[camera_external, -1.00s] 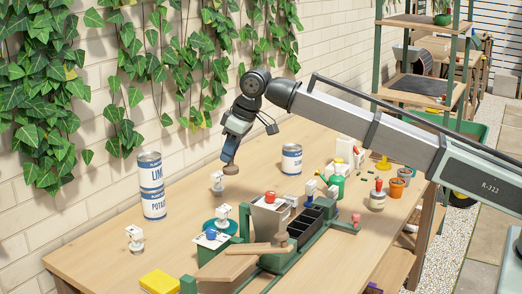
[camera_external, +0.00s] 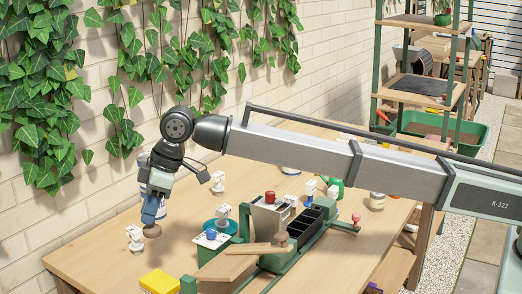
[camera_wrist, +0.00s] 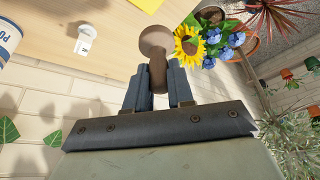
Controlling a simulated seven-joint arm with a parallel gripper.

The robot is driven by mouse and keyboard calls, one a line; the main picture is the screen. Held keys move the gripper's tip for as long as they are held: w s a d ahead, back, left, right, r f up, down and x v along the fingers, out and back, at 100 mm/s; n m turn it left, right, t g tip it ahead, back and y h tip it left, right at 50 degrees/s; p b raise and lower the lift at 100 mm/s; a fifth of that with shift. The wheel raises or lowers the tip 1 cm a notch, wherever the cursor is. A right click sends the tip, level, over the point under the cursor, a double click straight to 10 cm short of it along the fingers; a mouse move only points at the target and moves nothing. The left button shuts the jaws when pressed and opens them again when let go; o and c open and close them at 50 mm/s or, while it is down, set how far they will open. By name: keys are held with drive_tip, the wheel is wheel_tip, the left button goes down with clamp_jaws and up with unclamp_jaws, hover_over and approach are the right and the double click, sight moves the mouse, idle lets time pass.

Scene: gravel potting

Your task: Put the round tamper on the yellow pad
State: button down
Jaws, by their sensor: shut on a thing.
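My gripper (camera_external: 150,214) is shut on the round tamper (camera_external: 152,231), a brown piece with a round flat head. The tamper hangs head-down above the table's left part, with a small white-topped item just to its left. In the wrist view my gripper (camera_wrist: 158,76) grips the tamper's handle, and its round head (camera_wrist: 156,40) points away from the fingers. The yellow pad (camera_external: 160,282) lies flat on the table at the front left, in front of and below the tamper. Its edge also shows at the top of the wrist view (camera_wrist: 148,4). Nothing lies on the pad.
A white-topped item (camera_external: 135,238) stands on the table (camera_external: 95,258) left of the tamper. A green stand (camera_external: 218,266) with a wooden lever is right of the pad. A can stands behind my gripper, mostly hidden. The table is bare around the pad's left.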

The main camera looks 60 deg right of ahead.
hover_over(160, 280)
wheel_tip(160, 280, down, 13)
idle(0.7)
drive_tip(key=c, duration=1.4)
unclamp_jaws()
drive_tip(key=shift+f, duration=0.15)
drive_tip(key=shift+c, duration=0.2)
drive_tip(key=o, duration=0.5)
drive_tip(key=shift+c, duration=0.2)
drive_tip(key=v, duration=1.2)
